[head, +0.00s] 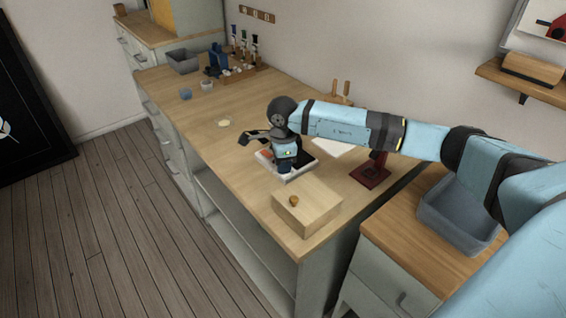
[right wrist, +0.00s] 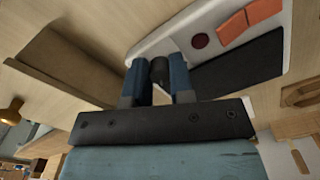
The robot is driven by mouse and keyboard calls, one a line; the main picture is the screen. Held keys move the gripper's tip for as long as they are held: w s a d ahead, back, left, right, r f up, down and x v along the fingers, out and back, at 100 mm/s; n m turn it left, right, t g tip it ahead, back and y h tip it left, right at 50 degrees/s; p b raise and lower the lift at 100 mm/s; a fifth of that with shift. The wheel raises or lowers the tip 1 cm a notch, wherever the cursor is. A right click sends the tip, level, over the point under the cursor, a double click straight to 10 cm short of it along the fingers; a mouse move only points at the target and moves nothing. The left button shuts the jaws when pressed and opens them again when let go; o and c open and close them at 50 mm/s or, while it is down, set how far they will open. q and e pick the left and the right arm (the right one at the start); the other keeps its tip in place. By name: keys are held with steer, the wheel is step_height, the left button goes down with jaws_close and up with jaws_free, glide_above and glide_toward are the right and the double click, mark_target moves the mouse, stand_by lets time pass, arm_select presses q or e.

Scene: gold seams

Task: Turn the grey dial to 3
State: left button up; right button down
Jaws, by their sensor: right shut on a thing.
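A white device (head: 297,177) with a black panel lies on the workbench. In the right wrist view the white device (right wrist: 205,22) shows its black panel (right wrist: 238,73), two orange squares (right wrist: 250,22) and a dark red round spot (right wrist: 199,40). A dark grey dial (right wrist: 160,72) stands between the two blue fingers of my right gripper (right wrist: 160,78), which is shut on it. In the head view my right gripper (head: 285,166) points down at the near side of the device and hides the dial. No numbers or pointer can be read. My left gripper is not in view.
A wooden box (head: 318,212) with a small knob stands in front of the device. A dark red stand (head: 371,172) is to its right. A grey bin (head: 458,215) sits on the side cabinet. Cups and a bottle rack are at the back left; the bench's left-middle is mostly clear.

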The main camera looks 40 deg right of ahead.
steer(key=shift+m, duration=1)
steer(key=c, duration=1)
jaws_free()
steer(key=shift+r, duration=0.1)
step_height(320, 180, up, 14)
steer(key=p, duration=0.1)
